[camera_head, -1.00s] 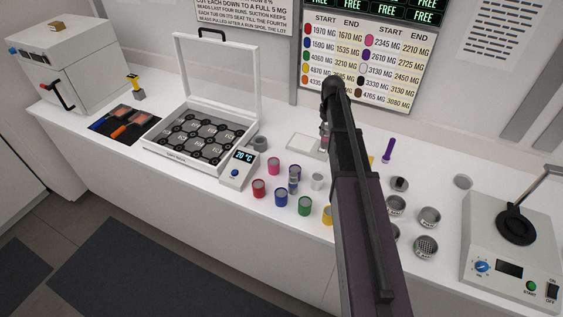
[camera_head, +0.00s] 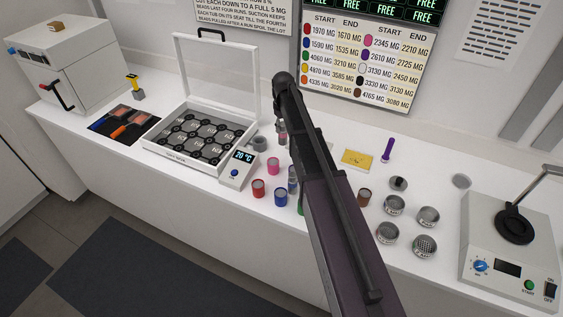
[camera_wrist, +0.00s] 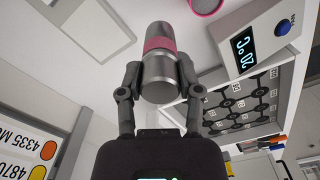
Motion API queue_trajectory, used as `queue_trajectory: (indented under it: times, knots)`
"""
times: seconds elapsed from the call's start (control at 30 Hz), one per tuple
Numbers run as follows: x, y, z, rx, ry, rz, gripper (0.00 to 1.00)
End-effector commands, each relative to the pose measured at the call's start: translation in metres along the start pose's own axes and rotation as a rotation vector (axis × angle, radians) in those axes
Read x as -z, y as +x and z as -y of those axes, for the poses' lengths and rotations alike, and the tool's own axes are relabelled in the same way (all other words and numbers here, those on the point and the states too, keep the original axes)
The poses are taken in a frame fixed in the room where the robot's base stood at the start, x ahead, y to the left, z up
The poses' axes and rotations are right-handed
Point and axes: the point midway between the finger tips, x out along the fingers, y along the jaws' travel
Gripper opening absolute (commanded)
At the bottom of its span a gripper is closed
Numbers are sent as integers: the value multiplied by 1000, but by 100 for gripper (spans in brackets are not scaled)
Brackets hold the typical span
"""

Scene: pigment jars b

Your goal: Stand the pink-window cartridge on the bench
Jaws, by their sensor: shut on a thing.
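The pink-window cartridge (camera_wrist: 158,68) is a silver cylinder with a pink band, seen large in the wrist view. My gripper (camera_wrist: 159,76) is shut on it, one finger on each side of its metal body. In the head view the cartridge (camera_head: 282,138) shows small and partly hidden beside the end of my arm, over the back of the white bench (camera_head: 225,205). Whether its lower end touches the bench cannot be told.
A thermometer block (camera_head: 238,168) and an open-lidded rack (camera_head: 190,140) are to the left. Red (camera_head: 258,188), blue (camera_head: 280,197) and pink (camera_head: 273,166) jars stand in front. My arm hides the middle.

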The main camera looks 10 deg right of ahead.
Motion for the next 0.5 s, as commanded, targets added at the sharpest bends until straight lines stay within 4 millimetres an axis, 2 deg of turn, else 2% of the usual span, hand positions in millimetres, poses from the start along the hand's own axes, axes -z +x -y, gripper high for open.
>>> queue_trajectory:
  times: [0.27,0.5]
  knots:
    - [0,1,0,0,0,0,0]
    - [0,14,1,0,-1,0,0]
